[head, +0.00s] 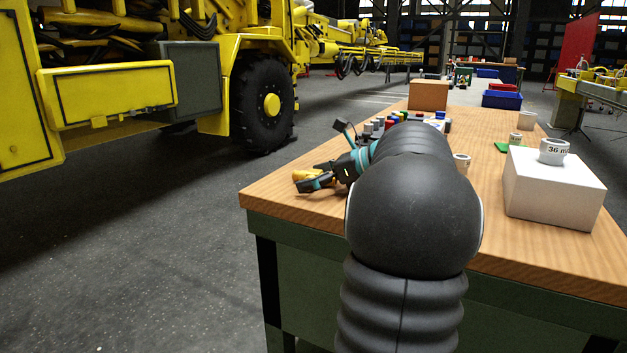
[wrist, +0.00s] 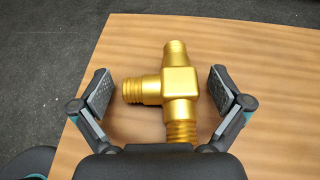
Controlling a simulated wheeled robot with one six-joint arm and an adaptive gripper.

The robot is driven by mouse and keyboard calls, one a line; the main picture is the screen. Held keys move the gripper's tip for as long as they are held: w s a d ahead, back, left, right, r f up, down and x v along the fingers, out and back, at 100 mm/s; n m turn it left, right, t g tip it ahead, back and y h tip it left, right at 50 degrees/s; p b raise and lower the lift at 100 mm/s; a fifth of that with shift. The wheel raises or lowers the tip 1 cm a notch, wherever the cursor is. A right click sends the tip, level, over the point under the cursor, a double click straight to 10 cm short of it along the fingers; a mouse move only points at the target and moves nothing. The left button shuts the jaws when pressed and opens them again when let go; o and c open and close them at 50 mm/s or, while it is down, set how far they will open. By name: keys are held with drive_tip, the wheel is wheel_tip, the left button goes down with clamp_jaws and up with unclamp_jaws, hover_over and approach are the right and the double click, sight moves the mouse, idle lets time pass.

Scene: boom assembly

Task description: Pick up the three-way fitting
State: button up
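The three-way fitting (wrist: 178,84) is a brass-coloured tee with ribbed ends, lying on the wooden table. In the wrist view it lies between the two fingers of my gripper (wrist: 160,92), which are wide apart. A gap shows between the fitting and each finger. One branch points toward the left finger. In the head view my gripper (head: 315,178) is low over the near left corner of the table, and a bit of the yellow fitting (head: 312,174) shows there, mostly hidden by the gripper.
The wooden table (head: 330,204) has its edge close to my gripper. A white box (head: 555,190) carries a ring marked 36 (head: 553,151) on the right. Small coloured parts (head: 390,122), a cardboard box (head: 429,95) and blue bins (head: 502,100) stand farther back. A yellow vehicle (head: 105,95) is at left.

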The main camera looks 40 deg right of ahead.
drive_tip(key=c, duration=1.3)
drive_tip(key=shift+r, duration=0.1)
